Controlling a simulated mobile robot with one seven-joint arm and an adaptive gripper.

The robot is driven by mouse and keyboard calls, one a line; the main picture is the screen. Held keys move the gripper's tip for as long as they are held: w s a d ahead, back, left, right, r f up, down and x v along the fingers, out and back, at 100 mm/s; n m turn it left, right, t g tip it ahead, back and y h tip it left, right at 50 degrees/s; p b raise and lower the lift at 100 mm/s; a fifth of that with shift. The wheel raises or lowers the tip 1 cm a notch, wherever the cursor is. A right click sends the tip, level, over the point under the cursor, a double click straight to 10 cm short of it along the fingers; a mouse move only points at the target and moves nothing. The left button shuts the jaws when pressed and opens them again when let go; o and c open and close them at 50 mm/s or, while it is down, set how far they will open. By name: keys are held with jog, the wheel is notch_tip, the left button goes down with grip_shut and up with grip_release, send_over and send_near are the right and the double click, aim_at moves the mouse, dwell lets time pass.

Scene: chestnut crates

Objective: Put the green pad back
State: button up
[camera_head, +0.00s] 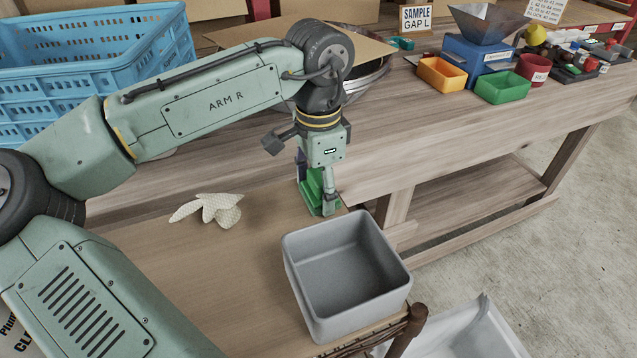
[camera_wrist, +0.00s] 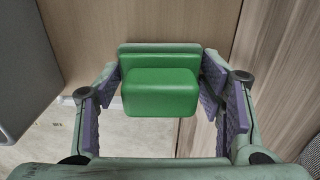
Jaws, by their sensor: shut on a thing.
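My gripper (camera_head: 316,203) is shut on the green pad (camera_head: 312,187), partly hidden by the fingers in the head view. In the wrist view the pad (camera_wrist: 160,92) is a rounded green block with a flatter plate behind it, between the purple finger faces of my gripper (camera_wrist: 165,95). The gripper points down beside the far side of the grey bin, above or at the edge of the lower wooden surface. I cannot tell whether the pad touches that surface.
The empty grey bin (camera_head: 348,321) stands on the lower wooden table (camera_head: 230,275), with a pale glove (camera_head: 210,208) to the left. On the long bench (camera_head: 440,125) are a blue crate (camera_head: 90,55), an orange tray (camera_head: 441,74), a green tray (camera_head: 502,87) and a red cup (camera_head: 533,67).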

aim_at(319, 176)
jog(key=shift+f, duration=0.1)
jog(key=o, duration=1.1)
notch_tip(319, 176, up, 12)
jog(key=shift+r+b, duration=0.15)
jog(key=shift+b, duration=0.65)
